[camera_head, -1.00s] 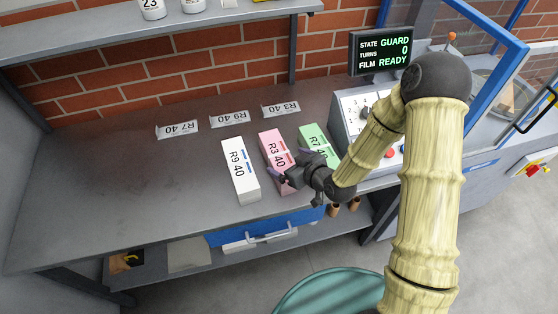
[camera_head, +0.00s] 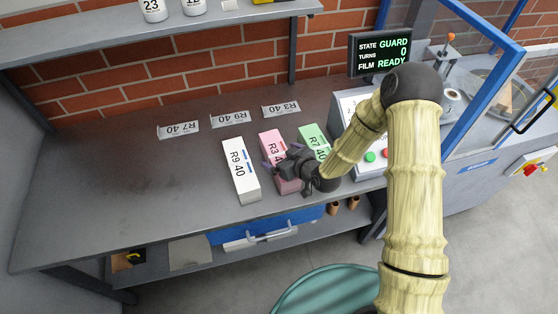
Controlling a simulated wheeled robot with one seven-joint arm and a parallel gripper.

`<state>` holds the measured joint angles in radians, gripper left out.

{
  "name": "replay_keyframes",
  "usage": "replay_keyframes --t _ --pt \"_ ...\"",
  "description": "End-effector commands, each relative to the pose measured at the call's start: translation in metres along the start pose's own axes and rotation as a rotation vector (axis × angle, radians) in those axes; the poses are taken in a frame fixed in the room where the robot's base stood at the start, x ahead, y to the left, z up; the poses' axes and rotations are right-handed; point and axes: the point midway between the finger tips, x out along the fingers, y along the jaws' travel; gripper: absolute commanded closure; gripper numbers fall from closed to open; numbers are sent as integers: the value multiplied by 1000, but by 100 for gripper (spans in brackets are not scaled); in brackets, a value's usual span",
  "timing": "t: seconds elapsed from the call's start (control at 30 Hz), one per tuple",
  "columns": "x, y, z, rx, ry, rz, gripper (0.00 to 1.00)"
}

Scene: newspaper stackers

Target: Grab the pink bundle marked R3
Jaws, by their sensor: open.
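The pink bundle marked R3 40 (camera_head: 270,142) lies on the grey bench between two other bundles. The white bundle marked R9 40 (camera_head: 241,172) is on its left and the green bundle marked R7 40 (camera_head: 311,134) is on its right. My gripper (camera_head: 283,164) is open over the middle of the pink bundle and hides part of its top and marking. I cannot tell whether the fingers touch it or are around its sides.
Tags R7 40 (camera_head: 178,129), R9 40 (camera_head: 230,119) and R3 40 (camera_head: 281,109) lie behind the bundles. A control box (camera_head: 350,108) and a screen (camera_head: 380,52) reading GUARD stand to the right. The bench (camera_head: 110,190) is clear on the left.

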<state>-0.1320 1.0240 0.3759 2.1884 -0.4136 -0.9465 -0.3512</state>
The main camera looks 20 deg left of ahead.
Motion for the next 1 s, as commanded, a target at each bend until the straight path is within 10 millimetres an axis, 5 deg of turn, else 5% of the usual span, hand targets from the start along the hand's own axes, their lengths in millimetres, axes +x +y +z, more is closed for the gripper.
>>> replay_keyframes --t 0.07,0.5,0.9,1.0 --pt "0 0 0 0 0 0 8" --pt "0 0 1 -1 -2 0 92" --pt "-1 1 -1 -2 -1 1 93" --pt "-3 1 -6 -2 -1 0 100"
